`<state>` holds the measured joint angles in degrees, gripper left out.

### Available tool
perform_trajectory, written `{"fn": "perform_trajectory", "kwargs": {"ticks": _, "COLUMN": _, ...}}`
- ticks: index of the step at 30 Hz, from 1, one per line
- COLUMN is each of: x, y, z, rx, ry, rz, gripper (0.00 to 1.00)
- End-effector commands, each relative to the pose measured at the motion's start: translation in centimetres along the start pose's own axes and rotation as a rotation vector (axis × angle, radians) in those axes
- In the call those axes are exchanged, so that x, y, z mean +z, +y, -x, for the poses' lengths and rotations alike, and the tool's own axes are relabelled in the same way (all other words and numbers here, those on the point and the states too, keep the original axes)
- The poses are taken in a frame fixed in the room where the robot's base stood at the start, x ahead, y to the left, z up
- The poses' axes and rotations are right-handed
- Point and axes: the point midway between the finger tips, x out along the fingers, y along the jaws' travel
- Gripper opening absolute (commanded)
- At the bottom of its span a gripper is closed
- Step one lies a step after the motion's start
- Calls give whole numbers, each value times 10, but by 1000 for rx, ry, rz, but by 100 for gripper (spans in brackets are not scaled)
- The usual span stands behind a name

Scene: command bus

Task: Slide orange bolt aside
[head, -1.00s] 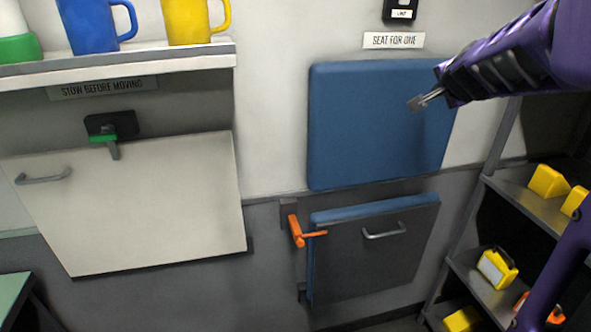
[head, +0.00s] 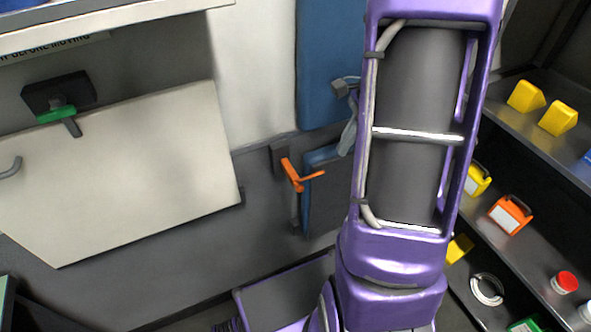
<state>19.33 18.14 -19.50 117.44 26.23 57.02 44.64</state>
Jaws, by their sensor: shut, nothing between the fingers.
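The orange bolt (head: 291,174) is mounted on the grey wall at the left edge of the folded blue seat (head: 320,195). Its short arm points right and reaches across the seat's upper left edge. My purple arm (head: 415,130) stands upright in front of the seat and hides most of it, including its handle. Small grey parts of my wrist show at the arm's left side, up and right of the bolt. My gripper's fingers are hidden behind the arm, so I cannot tell how far they are from the bolt.
A blue backrest (head: 322,65) is on the wall above the seat. A cream panel (head: 130,175) with a green latch (head: 56,113) is at left under a shelf (head: 110,20). A dark rack (head: 530,135) with yellow and orange items stands at right. The wall left of the bolt is clear.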

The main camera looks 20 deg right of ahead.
Motion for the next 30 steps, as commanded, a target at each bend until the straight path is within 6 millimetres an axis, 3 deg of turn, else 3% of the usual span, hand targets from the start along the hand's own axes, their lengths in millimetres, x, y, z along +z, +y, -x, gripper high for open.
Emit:
{"fn": "perform_trajectory", "kwargs": {"ticks": 14, "x": 0, "y": 2, "z": -8, "rx": 7, "ry": -6, "rz": -5, "gripper": 0}}
{"fn": "perform_trajectory", "kwargs": {"ticks": 29, "x": 0, "y": 3, "z": -105, "rx": 8, "ry": -6, "rz": -6, "gripper": 0}}
{"fn": "perform_trajectory", "kwargs": {"ticks": 30, "x": 7, "y": 2, "z": -106, "rx": 5, "ry": -5, "rz": -1, "gripper": 0}}
